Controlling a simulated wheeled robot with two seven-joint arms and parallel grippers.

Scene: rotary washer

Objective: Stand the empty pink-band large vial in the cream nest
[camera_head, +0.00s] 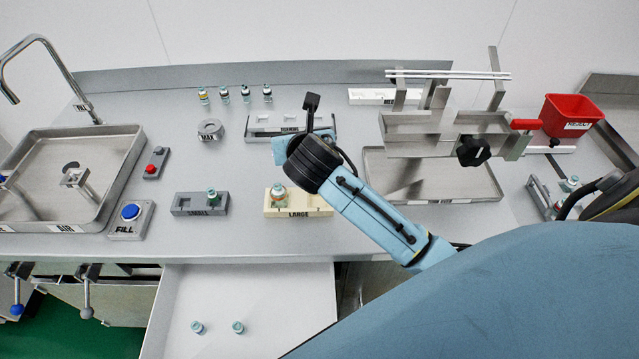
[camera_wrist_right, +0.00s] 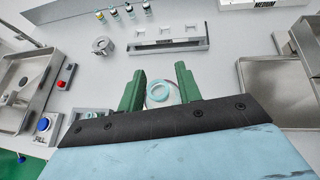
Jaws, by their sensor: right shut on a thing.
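My right gripper (camera_wrist_right: 160,88) has its two green fingers on either side of a vial with a round pale teal rim (camera_wrist_right: 160,92), seen from above, and is shut on it. In the head view my black right wrist hides the fingers. The cream nest (camera_head: 318,212), marked LARGE, lies just below my wrist in that picture. My left gripper is not in view.
The grey SMALL nest (camera_head: 184,211) with a vial stands left of the cream nest. The MEDIUM rack (camera_head: 262,133) is behind, near several small vials. A metal fixture (camera_head: 405,122) and tray stand right. An open drawer (camera_head: 270,320) holds two vials.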

